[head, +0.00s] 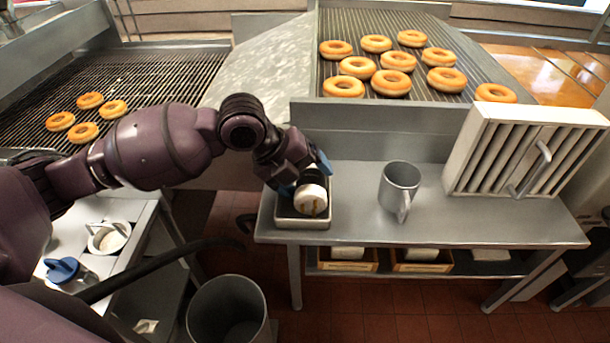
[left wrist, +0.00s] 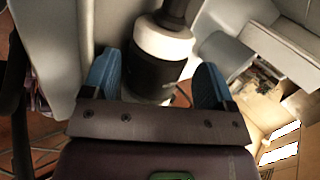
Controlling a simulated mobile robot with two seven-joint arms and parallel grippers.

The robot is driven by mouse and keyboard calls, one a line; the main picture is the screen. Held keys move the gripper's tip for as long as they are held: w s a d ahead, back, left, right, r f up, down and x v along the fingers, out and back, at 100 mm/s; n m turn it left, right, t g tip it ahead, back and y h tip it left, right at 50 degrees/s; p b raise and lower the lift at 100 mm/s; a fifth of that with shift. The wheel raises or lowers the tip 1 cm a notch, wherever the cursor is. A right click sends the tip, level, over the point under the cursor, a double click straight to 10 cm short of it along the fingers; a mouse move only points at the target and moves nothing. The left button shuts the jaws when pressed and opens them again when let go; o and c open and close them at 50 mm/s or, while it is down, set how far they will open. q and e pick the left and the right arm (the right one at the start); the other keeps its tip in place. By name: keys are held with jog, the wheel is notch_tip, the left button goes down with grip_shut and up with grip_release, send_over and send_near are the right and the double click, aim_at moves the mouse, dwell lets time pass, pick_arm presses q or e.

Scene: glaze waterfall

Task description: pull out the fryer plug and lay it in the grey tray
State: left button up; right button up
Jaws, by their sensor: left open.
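The black-and-white cylinder that looks like the fryer plug (head: 311,201) is at the grey tray (head: 290,221) on the steel table. In the left wrist view, the plug (left wrist: 160,42) shows a white band and black body between the open fingers (left wrist: 159,75). I cannot tell whether it touches the tray floor. My right gripper is not in view.
A grey mug (head: 400,184) stands right of the tray, and a white slatted box (head: 520,150) is at the table's right end. Doughnuts (head: 390,82) lie on the rack behind. A grey bin (head: 228,312) stands on the floor in front.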

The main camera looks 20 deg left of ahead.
pick_arm(q)
jog(key=shift+s+a+f, duration=0.1)
jog(key=shift+a+f, duration=0.05)
jog(key=shift+f, duration=0.1)
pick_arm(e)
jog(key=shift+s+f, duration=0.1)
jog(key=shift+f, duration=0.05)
pick_arm(q)
jog(key=shift+a+r, duration=0.2)
jog(key=shift+r, duration=0.05)
jog(key=p+v, duration=0.1)
jog(key=v, duration=0.9)
jog(key=shift+r, duration=0.35)
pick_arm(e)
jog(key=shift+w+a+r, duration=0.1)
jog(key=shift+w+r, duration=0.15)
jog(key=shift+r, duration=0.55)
pick_arm(q)
jog(key=shift+d, duration=0.15)
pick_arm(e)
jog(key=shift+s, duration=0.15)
